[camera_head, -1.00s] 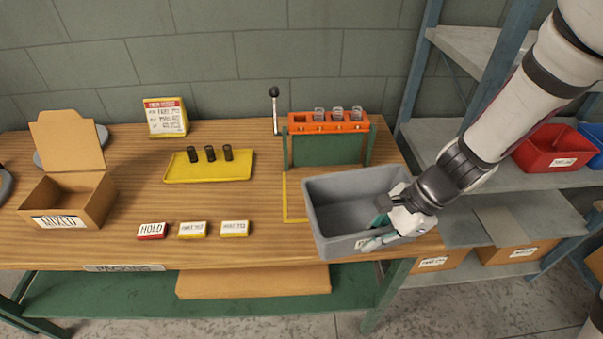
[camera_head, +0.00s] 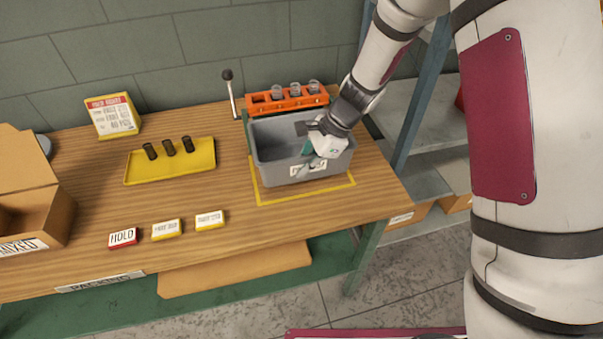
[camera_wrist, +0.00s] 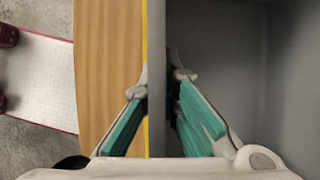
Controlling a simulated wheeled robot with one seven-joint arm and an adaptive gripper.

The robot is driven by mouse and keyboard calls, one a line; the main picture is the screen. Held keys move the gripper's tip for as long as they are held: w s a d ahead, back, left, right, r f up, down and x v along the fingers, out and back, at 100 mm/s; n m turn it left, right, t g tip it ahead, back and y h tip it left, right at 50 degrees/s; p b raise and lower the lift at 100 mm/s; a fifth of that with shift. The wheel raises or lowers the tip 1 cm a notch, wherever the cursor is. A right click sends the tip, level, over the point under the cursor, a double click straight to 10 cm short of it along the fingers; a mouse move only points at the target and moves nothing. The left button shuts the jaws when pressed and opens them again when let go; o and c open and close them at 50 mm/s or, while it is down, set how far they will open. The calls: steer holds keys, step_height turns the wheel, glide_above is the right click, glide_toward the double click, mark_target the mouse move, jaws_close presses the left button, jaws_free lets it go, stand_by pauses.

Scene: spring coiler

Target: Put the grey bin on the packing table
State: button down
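The grey bin (camera_head: 275,172) is upright on the packing table (camera_head: 200,245), in the yellow floor outline marked on its right part. It appears to rest on the top, its label facing front. My gripper (camera_head: 307,152) is at the bin's front rim. In the wrist view, the teal fingers (camera_wrist: 160,82) stand apart, one on each side of the front wall (camera_wrist: 158,120), with gaps beside it; the gripper looks open. The bin's interior shows empty where visible; my gripper hides part of it.
An orange rack (camera_head: 262,105) with glass vials stands close behind the bin, a black-knobbed lever (camera_head: 230,92) beside it. A yellow tray (camera_head: 140,172) with dark cylinders, small label blocks (camera_head: 166,229) and a cardboard box (camera_head: 50,215) are left. Shelving (camera_head: 407,100) is right.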

steer(key=shift+w+a, duration=0.15)
steer(key=shift+w, duration=0.1)
steer(key=shift+w+a+f+p, duration=0.1)
steer(key=shift+w+f+p, duration=0.05)
steer(key=shift+f, duration=0.75)
steer(key=shift+w+f+p, duration=0.15)
steer(key=shift+f, duration=0.75)
steer(key=shift+f, duration=0.15)
steer(key=c, duration=1.8)
jaws_free()
steer(key=b+v, duration=0.1)
steer(key=v, duration=1.1)
steer(key=shift+r, duration=0.25)
